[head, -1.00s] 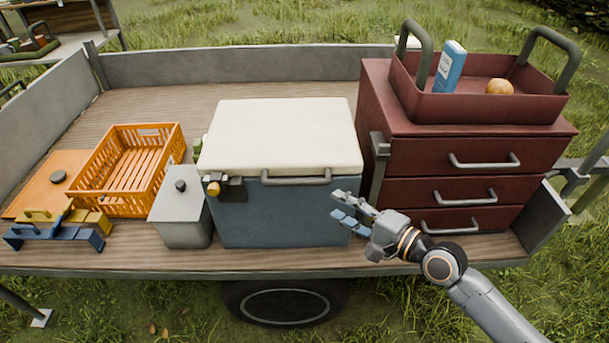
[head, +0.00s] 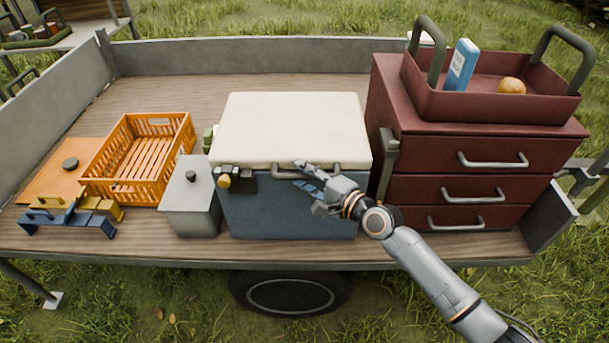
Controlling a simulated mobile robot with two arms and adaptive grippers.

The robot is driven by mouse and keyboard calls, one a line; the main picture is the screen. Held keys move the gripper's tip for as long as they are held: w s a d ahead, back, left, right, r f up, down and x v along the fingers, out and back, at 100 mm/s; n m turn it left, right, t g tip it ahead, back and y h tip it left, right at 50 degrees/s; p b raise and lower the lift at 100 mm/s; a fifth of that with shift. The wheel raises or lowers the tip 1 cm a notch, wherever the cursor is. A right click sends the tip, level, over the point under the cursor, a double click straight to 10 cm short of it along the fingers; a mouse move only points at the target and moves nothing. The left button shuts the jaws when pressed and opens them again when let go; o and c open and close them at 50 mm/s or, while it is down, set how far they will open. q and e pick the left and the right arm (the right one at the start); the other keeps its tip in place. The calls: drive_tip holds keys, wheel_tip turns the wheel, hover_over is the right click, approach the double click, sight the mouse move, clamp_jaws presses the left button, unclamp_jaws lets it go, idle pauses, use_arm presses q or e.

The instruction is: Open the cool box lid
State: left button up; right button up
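The cool box (head: 265,212) stands on the trailer bed with a blue-grey body. Its cream lid (head: 290,128) is closed flat on top. A grey bar handle (head: 346,167) runs along the lid's front edge, partly hidden by my fingers. My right gripper (head: 304,177) is at the handle, in front of the box. Its fingers look spread apart; whether they touch the handle I cannot tell. My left gripper is out of the picture.
A grey lidded bin (head: 190,212) and an orange crate (head: 120,190) stand left of the box. A dark red drawer cabinet (head: 425,158) stands close on the right, with a red tray (head: 480,106) on top. Bare trailer boards (head: 165,98) lie behind.

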drive_tip(key=shift+c, duration=0.4)
clamp_jaws()
drive_tip(key=shift+r, duration=0.1)
